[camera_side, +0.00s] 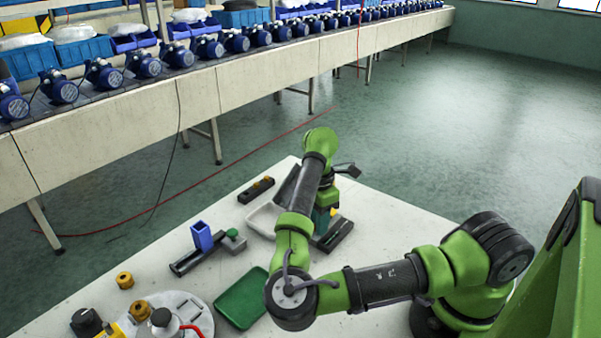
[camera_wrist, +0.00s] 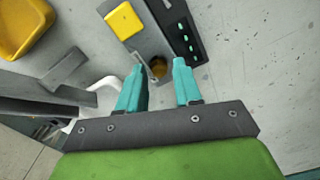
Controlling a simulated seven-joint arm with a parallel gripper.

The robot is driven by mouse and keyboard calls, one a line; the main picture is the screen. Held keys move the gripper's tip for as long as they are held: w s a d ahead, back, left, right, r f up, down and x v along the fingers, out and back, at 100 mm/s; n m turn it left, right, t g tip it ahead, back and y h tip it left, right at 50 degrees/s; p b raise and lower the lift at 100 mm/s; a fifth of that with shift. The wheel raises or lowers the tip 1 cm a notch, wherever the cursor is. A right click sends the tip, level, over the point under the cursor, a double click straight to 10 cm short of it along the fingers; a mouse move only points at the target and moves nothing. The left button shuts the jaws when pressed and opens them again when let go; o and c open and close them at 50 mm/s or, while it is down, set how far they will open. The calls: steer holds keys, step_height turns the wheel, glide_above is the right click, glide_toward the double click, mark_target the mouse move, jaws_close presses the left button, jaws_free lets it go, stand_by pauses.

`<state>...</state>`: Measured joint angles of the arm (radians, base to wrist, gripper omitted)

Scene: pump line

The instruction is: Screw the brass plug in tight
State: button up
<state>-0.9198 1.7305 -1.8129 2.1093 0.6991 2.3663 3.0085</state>
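In the wrist view a brass plug (camera_wrist: 158,68) sits in a dark round opening of a grey block (camera_wrist: 148,42). How deep it is seated I cannot tell. My gripper (camera_wrist: 159,66) has its two teal fingers apart, one on either side of the plug, with a visible gap to it. The gripper looks open and empty. In the side view my forearm partly hides the gripper. It points down at a dark fixture (camera_side: 335,236) on the table; the plug cannot be made out there.
A yellow square (camera_wrist: 125,20) and a dark strip with teal marks (camera_wrist: 180,30) adjoin the block. A white tray (camera_side: 264,219), a dark holder with brass pieces (camera_side: 256,190), a blue bin (camera_side: 202,236) and a green tray (camera_side: 241,298) stand left on the table.

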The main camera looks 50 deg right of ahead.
steer(key=shift+r, duration=2.3)
